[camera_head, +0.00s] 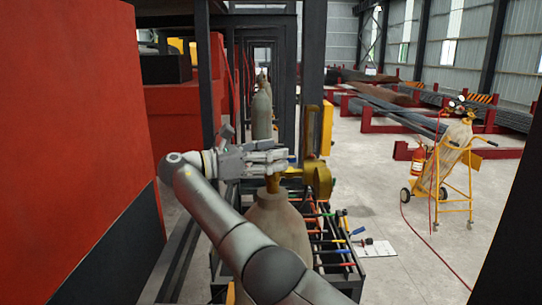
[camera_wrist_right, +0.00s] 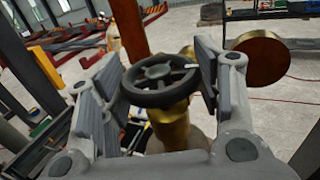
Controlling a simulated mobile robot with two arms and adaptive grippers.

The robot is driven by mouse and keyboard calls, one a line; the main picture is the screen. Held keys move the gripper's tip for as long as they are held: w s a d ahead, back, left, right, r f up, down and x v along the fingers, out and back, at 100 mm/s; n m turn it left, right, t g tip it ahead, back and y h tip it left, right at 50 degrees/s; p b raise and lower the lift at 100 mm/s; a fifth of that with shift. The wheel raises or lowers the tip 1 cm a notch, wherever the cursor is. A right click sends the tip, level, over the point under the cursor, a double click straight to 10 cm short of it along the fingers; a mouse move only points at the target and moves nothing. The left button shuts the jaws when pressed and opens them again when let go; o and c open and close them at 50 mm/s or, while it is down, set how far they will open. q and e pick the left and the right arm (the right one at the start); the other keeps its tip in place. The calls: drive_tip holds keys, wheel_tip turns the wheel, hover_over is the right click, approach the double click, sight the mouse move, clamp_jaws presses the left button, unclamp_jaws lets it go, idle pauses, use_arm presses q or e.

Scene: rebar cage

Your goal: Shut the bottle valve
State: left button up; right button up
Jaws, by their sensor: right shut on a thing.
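A tan gas bottle (camera_head: 280,225) stands upright with a brass valve neck (camera_head: 273,184) on top. My right gripper (camera_head: 281,160) reaches over the bottle top from the left and hides the valve wheel in the head view. In the right wrist view the black spoked valve wheel (camera_wrist_right: 158,81) sits on the brass valve body (camera_wrist_right: 172,128). The pads of my right gripper (camera_wrist_right: 160,72) lie against opposite sides of the wheel's rim, shut on it. The wheel's exact turn cannot be told. My left gripper is not in view.
A round brass part (camera_head: 320,181) stands close right of the bottle; it also shows in the wrist view (camera_wrist_right: 258,62). A rack of tools (camera_head: 335,240) is beside the bottle. A red wall-like block (camera_head: 75,130) is at left. A yellow bottle cart (camera_head: 450,180) stands on open floor at right.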

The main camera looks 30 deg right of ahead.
idle(0.6)
drive_tip(key=o, duration=1)
drive_tip(key=shift+o, duration=0.2)
wheel_tip(320, 180, up, 10)
